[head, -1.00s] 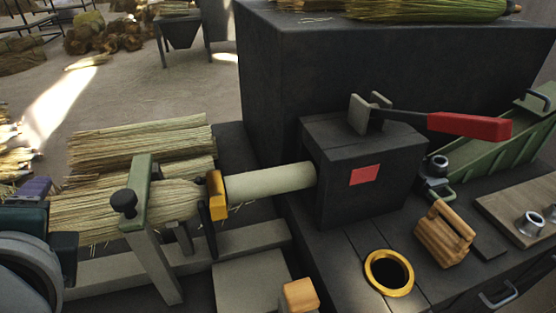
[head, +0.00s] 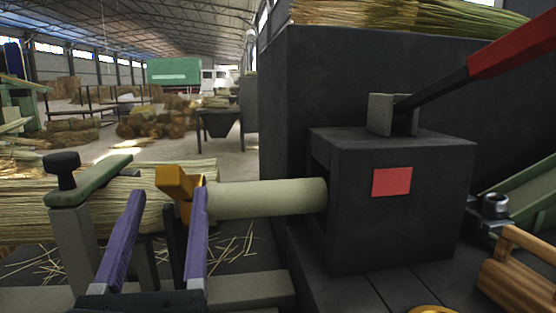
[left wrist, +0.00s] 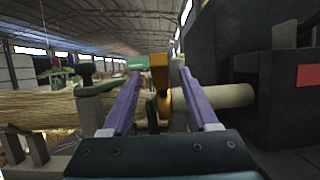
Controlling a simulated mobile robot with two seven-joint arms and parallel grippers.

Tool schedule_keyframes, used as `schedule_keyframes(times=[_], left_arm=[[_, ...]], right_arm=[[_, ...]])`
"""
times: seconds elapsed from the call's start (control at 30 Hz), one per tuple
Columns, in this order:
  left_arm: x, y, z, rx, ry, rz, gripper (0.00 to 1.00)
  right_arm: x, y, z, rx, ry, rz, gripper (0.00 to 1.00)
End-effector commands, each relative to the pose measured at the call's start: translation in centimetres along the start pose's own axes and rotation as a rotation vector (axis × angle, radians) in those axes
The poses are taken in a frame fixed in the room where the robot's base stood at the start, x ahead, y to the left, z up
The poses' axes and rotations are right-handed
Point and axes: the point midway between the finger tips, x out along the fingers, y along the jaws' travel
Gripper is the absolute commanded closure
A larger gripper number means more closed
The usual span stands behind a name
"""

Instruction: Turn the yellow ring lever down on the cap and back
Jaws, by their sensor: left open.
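The yellow ring lever (head: 180,186) sits around the joint where the straw bundle (head: 100,212) meets the pale round handle (head: 265,197). In the left wrist view the yellow lever (left wrist: 160,80) shows between my fingers. My left gripper (head: 167,195) has two purple fingers, apart, pointing at the lever from the near side; it also shows in the left wrist view (left wrist: 158,74). The right finger overlaps part of the lever in the head view; I cannot tell whether it touches. A dark upright piece stands below the lever. My right gripper is not in view.
A dark box (head: 400,200) with a red label takes the handle's right end; a red-handled lever (head: 505,50) rises from its top. A green clamp arm (head: 90,182) with a black knob stands left of my gripper.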

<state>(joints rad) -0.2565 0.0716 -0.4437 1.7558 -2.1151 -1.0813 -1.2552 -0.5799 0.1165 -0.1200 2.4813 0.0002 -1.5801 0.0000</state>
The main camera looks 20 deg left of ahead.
Motion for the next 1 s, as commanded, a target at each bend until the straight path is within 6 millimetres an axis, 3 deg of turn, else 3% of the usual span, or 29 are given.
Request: schedule_keyframes(times=[0.2, 0.4, 0.8, 1.0], left_arm=[[4.4, 0.1, 0.2, -0.002, -0.003, 0.004, 0.4], [7.4, 0.1, 0.1, -0.003, -0.001, 0.003, 0.4], [8.4, 0.1, 0.0, -0.004, 0.002, 0.003, 0.4], [8.4, 0.1, 0.0, -0.004, 0.002, 0.003, 0.61]], right_arm=[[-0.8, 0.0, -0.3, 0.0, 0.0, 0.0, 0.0], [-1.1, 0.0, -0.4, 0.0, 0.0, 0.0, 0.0], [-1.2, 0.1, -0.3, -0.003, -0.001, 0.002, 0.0], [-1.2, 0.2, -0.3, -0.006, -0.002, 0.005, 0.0]])
